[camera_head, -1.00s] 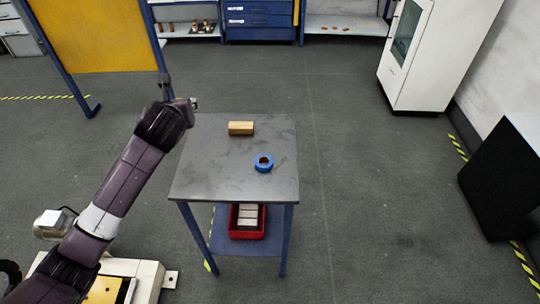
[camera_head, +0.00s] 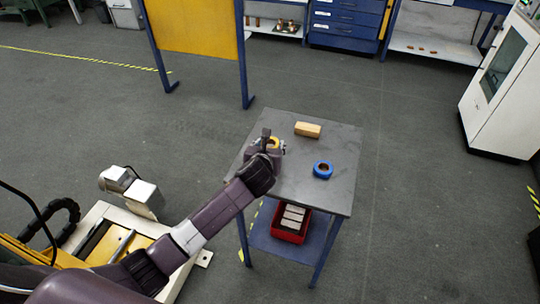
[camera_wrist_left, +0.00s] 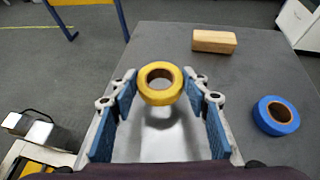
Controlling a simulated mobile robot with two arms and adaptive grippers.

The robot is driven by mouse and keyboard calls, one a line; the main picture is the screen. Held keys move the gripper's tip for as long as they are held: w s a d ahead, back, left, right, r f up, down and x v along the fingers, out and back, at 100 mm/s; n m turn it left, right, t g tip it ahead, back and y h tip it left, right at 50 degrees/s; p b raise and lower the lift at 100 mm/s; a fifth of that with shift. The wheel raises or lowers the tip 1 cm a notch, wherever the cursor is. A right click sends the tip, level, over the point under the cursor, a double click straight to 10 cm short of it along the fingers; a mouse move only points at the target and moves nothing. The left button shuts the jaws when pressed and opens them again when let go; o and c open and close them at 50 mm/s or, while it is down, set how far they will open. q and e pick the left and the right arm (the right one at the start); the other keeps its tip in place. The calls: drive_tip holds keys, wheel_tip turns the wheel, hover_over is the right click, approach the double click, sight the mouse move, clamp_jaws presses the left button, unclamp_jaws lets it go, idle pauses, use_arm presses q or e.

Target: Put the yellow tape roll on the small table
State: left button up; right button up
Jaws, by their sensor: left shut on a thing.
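The yellow tape roll (camera_wrist_left: 160,83) is between the fingertips of my left gripper (camera_wrist_left: 160,88), which is shut on it. In the head view the roll (camera_head: 274,142) shows only in part behind the left gripper (camera_head: 272,147). Both are over the left part of the small table (camera_head: 310,187), which has a grey top and blue legs. A dark shadow shows beneath the roll in the wrist view. I cannot tell the exact gap to the tabletop. My right gripper is not in view.
A blue tape roll (camera_head: 323,170) and a wooden block (camera_head: 308,129) lie on the tabletop, right of and beyond my gripper. A red bin (camera_head: 291,224) stands on the lower shelf. The tabletop's front part is clear.

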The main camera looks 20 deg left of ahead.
use_arm(q)
wheel_tip(320, 180, down, 4)
drive_tip(key=shift+f, duration=0.25)
drive_tip(key=o, duration=1.1)
drive_tip(key=shift+f, duration=0.1)
drive_tip(key=shift+o, duration=0.2)
drive_tip(key=shift+r, duration=0.2)
drive_tip(key=v, duration=1.2)
drive_tip(key=shift+s, duration=0.1)
